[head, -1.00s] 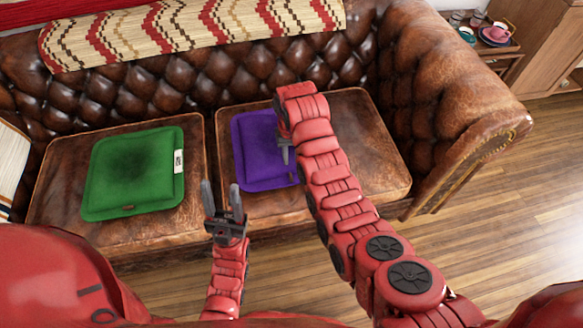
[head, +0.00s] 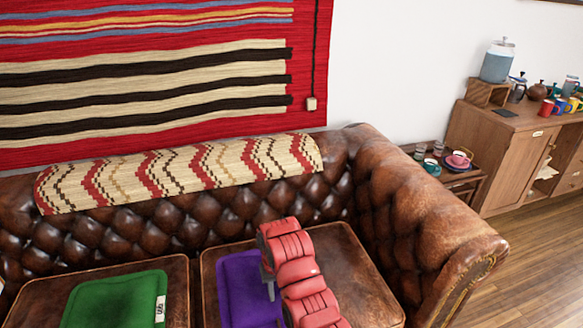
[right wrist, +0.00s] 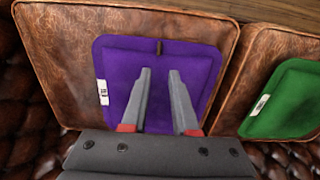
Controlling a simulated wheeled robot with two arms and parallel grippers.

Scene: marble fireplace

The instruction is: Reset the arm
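My right arm (head: 297,275) reaches up over the sofa's right seat in the head view. My right gripper (head: 268,283) is mostly hidden behind the arm there. In the right wrist view my right gripper (right wrist: 159,72) is open and empty, its two fingers apart above the purple cushion (right wrist: 118,75). The purple cushion also shows in the head view (head: 236,290), lying flat on the right seat, partly covered by the arm. My left gripper is not in view.
A green cushion (head: 115,301) lies on the left seat. The brown leather sofa (head: 345,185) has a patterned throw (head: 180,172) on its back. At right are a side table with cups (head: 458,160) and a wooden cabinet (head: 500,150). Wood floor (head: 530,265) is clear at lower right.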

